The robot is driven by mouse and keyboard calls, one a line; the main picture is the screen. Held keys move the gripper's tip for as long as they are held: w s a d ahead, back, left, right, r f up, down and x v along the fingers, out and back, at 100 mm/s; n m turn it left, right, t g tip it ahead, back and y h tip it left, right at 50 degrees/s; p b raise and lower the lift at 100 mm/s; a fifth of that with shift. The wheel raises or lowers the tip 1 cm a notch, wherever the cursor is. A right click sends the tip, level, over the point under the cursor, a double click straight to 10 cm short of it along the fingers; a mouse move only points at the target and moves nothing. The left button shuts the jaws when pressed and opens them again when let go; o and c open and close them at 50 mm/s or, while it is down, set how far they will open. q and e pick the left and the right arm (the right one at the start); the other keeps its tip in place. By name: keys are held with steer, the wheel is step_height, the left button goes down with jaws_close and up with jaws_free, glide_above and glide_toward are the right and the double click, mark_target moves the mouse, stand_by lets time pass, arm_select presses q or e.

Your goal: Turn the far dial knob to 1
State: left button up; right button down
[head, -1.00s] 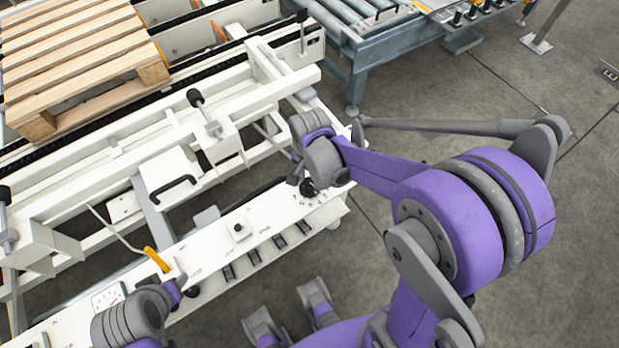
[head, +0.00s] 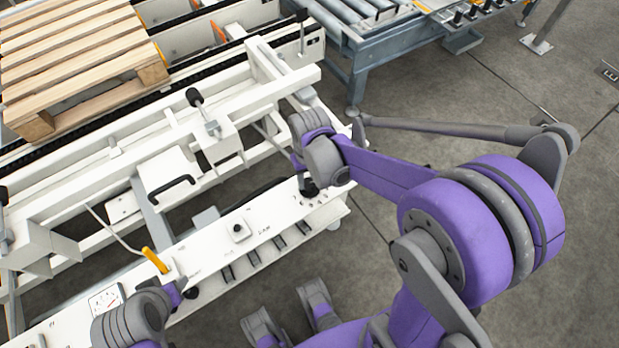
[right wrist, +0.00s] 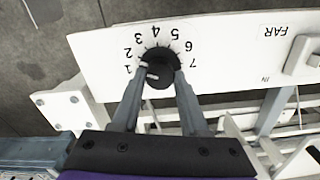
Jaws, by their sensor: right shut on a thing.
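The far dial knob (right wrist: 160,74) is round and black on a white panel, with numbers 1 to 7 around it. In the right wrist view a white mark on the knob lies on its left side, toward the 1; the exact reading is hard to tell. My right gripper (right wrist: 160,80) is shut on the knob, one finger on each side. In the head view my right gripper (head: 308,184) reaches the panel's far end and mostly hides the knob (head: 310,193). My left gripper (head: 176,294) is low at the left by the panel, its fingers unclear.
The white control panel (head: 212,250) carries small switches, an orange-handled lever (head: 155,260) and a gauge (head: 106,299). Behind it are white conveyor rails with black-knobbed levers, and a wooden pallet (head: 80,50). Open concrete floor (head: 400,280) lies to the right.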

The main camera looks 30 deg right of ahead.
mark_target(309, 182)
steer(key=n, duration=0.4)
steer(key=shift+n, duration=0.4)
stand_by(0.4)
steer(key=shift+c, duration=2.1)
jaws_free()
step_height(309, 182, up, 11)
steer(key=p, duration=0.2)
steer(key=shift+f, duration=0.1)
